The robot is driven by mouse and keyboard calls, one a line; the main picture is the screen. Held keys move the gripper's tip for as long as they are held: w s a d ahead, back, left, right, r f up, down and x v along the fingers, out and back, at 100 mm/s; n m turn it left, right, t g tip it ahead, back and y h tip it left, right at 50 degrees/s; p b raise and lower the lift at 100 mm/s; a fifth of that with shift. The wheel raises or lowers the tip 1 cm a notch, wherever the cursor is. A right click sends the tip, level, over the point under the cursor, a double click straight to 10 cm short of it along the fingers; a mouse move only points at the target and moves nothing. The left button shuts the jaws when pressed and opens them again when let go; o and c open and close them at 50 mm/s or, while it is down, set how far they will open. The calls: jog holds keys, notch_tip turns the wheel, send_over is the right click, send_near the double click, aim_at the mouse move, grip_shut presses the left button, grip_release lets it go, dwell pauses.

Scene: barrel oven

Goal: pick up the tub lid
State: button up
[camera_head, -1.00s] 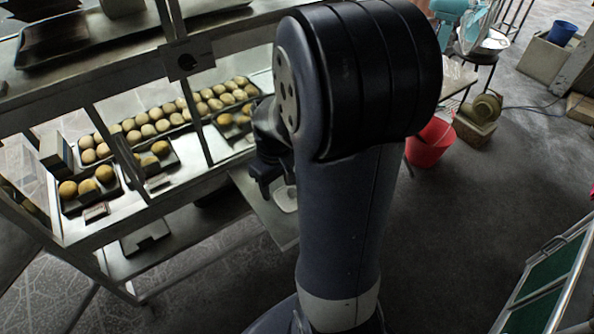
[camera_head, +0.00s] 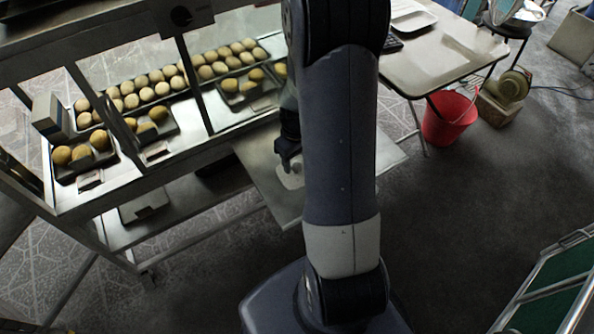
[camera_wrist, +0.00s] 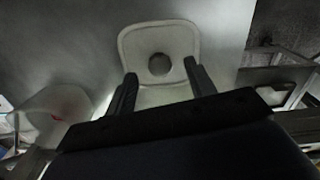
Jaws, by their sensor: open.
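The tub lid (camera_wrist: 143,42) is a pale rounded rectangle with a dark round knob (camera_wrist: 159,64) in its middle. It lies on a grey metal side shelf. My gripper (camera_wrist: 160,69) is open, with one finger on each side of the knob in the wrist view; I cannot tell whether they touch the lid. In the head view my gripper (camera_head: 289,160) is just above the lid (camera_head: 291,181), which my arm partly hides.
A glass display counter holds several trays of buns (camera_head: 150,92) to the left of the shelf (camera_head: 262,178). A red bucket (camera_head: 447,120) stands on the floor by a table (camera_head: 440,62) at right. Open floor lies at lower right.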

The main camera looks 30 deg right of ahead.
notch_tip(320, 180, down, 3)
jog(key=shift+r, duration=0.2)
jog(key=shift+c, duration=0.5)
jog(key=c, duration=1)
jog(key=shift+o, duration=0.2)
jog(key=shift+r, duration=0.1)
